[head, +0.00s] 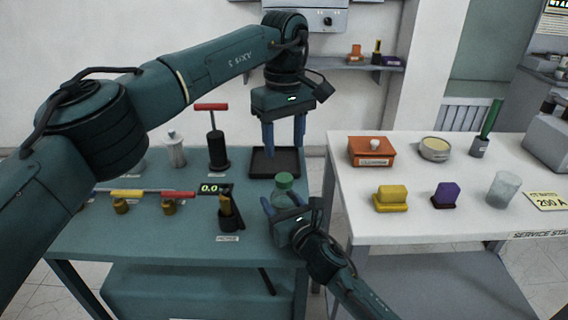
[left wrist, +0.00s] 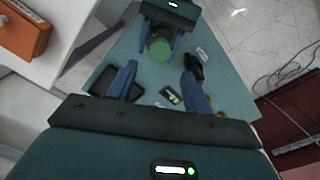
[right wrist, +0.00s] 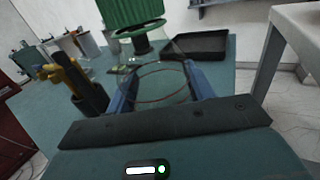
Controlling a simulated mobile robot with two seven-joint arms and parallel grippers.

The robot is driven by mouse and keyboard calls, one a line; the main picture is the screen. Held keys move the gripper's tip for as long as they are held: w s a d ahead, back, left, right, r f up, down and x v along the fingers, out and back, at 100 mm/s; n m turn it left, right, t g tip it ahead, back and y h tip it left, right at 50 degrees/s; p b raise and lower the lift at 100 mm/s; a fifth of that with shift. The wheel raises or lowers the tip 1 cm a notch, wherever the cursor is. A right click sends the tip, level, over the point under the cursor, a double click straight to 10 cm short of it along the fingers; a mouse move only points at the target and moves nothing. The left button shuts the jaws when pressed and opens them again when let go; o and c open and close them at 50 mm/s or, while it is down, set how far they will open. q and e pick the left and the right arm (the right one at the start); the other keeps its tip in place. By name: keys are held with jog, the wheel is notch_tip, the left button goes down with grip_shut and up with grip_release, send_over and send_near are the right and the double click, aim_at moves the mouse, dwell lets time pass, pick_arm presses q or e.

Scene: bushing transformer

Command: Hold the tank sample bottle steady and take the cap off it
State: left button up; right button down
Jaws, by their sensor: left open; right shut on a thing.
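The tank sample bottle (head: 282,198) is clear with a green cap (head: 284,181) on top. It stands roughly upright at the right part of the teal table. My right gripper (head: 281,212) is shut around the bottle's body, below the cap; in the right wrist view the clear body (right wrist: 160,88) shows between the fingers. I cannot tell whether its base touches the table. My left gripper (head: 283,146) is open and empty, fingers pointing down, above and apart from the cap. In the left wrist view the cap (left wrist: 161,50) appears beyond the left fingertips.
A black tray (head: 262,174) lies behind the bottle. A dark holder with a yellow-handled tool (head: 229,212) stands close left of it. A red-handled pump (head: 216,150) is further back. The white service table (head: 350,210) is to the right, across a gap.

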aim_at(284, 177)
pick_arm(q)
jog(key=m, duration=0.6)
jog(key=shift+m, duration=0.3)
jog(key=shift+f, duration=4)
